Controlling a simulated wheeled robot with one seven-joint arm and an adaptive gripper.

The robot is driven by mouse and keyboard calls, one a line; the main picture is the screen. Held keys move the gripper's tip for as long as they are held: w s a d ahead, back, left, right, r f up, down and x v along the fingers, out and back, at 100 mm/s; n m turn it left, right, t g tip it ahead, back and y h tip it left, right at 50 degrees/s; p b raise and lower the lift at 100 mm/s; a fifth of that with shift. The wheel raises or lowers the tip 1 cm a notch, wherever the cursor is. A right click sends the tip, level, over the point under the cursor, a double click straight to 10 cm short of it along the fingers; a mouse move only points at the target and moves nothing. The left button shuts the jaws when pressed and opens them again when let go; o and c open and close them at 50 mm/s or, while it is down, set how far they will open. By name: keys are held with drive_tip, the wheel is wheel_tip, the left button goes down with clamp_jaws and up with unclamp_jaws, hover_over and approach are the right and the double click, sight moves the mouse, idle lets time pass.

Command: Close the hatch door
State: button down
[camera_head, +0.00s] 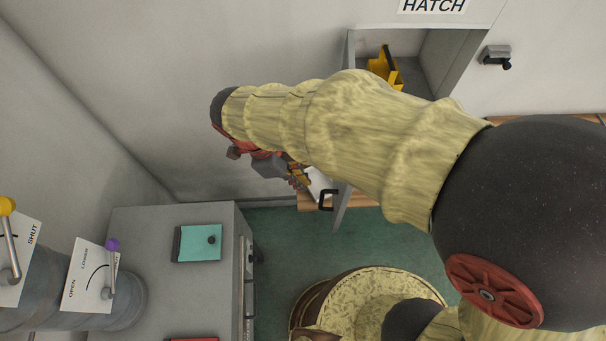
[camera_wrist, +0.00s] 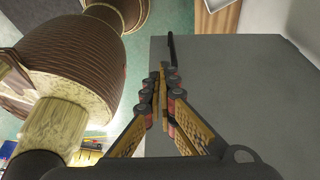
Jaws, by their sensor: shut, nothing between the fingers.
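The hatch opening (camera_head: 430,62) is under the "HATCH" sign in the head view, with a yellow object (camera_head: 384,67) inside. The hatch door (camera_head: 341,207) stands open, seen nearly edge-on, with a black handle (camera_head: 326,199) on its left side. My arm hides much of the door. My gripper (camera_head: 298,181) is just left of the door, near the handle. In the wrist view a flat grey panel (camera_wrist: 240,100), apparently the door, fills the right side, with a dark bar (camera_wrist: 171,48) at its left edge. My gripper (camera_wrist: 162,75) is shut and empty there; contact cannot be told.
A grey cabinet (camera_head: 140,225) with a teal pad (camera_head: 200,243) stands at the lower left. Levers on a pipe (camera_head: 110,285) are beside it. A latch (camera_head: 495,55) is on the wall right of the opening. Green floor (camera_head: 285,240) is free between cabinet and door.

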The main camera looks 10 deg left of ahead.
approach(322, 195)
wheel_tip(322, 195, down, 3)
drive_tip(key=s, duration=0.2)
drive_tip(key=d, duration=0.3)
drive_tip(key=d+p, duration=0.1)
drive_tip(key=shift+d+f, duration=0.3)
drive_tip(key=shift+d, duration=0.1)
